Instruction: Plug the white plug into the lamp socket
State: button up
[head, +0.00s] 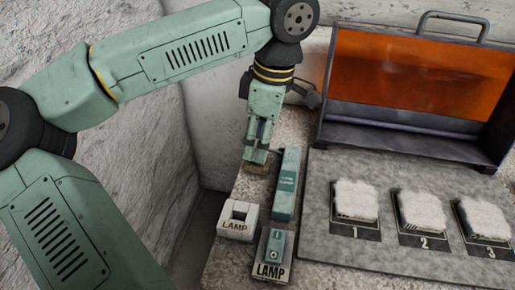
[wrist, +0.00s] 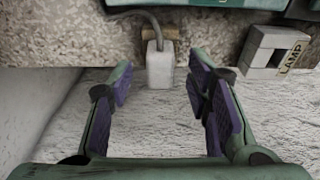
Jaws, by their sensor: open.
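The white plug (wrist: 161,64) hangs or rests at the table's edge in the wrist view, with a grey cable running from its top to the left. A small tan block (wrist: 175,34) sits just behind it. My gripper (wrist: 160,80) is open, with its purple-padded fingers on either side of the plug and gaps visible on both sides. In the head view my gripper (head: 256,155) points down over the table's far left part, and the plug cannot be made out there. The lamp socket (head: 238,219), a whitish block with a dark square opening, is nearer the camera; it also shows in the wrist view (wrist: 275,50).
A long green box (head: 287,185) stands right of my gripper. A green switch labelled LAMP (head: 273,257) is beside the socket. A grey panel (head: 325,165) carries several numbered plaster pieces, below an orange-windowed cover (head: 415,80). A rough wall is at left.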

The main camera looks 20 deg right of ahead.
jog(key=shift+a+f, duration=0.1)
jog(key=shift+f, duration=0.8)
grip_shut()
